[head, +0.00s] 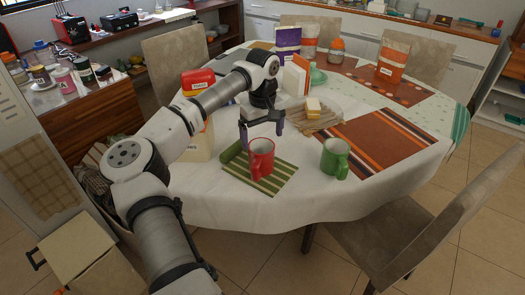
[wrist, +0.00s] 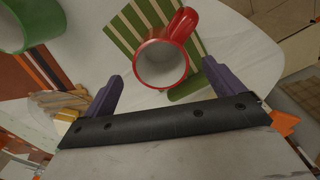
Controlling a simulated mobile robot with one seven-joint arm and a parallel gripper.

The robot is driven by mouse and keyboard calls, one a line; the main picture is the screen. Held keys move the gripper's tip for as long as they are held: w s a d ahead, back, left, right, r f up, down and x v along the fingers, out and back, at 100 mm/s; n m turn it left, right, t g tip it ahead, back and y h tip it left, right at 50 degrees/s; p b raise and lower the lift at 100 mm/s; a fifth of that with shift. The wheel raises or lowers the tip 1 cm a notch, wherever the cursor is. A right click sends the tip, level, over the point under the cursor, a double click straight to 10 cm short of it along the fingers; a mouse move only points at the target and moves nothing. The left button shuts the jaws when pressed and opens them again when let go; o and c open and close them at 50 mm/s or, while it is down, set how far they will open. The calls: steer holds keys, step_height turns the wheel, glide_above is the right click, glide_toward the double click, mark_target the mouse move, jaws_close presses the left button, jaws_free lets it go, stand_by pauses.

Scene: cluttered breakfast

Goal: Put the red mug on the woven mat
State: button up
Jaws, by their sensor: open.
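The red mug (head: 262,160) stands upright on a green-and-cream striped mat (head: 238,167) near the table's front edge. My gripper (head: 262,132) is open and empty just behind and above the mug, fingers pointing down. In the wrist view the mug (wrist: 162,62) shows its open, empty inside just beyond my open gripper (wrist: 161,72), its handle pointing away. The striped mat also shows there (wrist: 122,30) beneath it. A larger orange, brown and dark striped mat (head: 376,138) lies to the right. I cannot tell which mat is woven.
A green mug (head: 335,158) stands right of the striped mat. A wooden slatted board (head: 318,122) with a yellow-and-white block (head: 313,107) lies behind. A red-capped container (head: 198,135) stands left, by my arm. White cloth (head: 292,208) is clear in front.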

step_height(320, 180, up, 5)
steer(key=shift+f+b, duration=0.1)
steer(key=shift+b, duration=0.2)
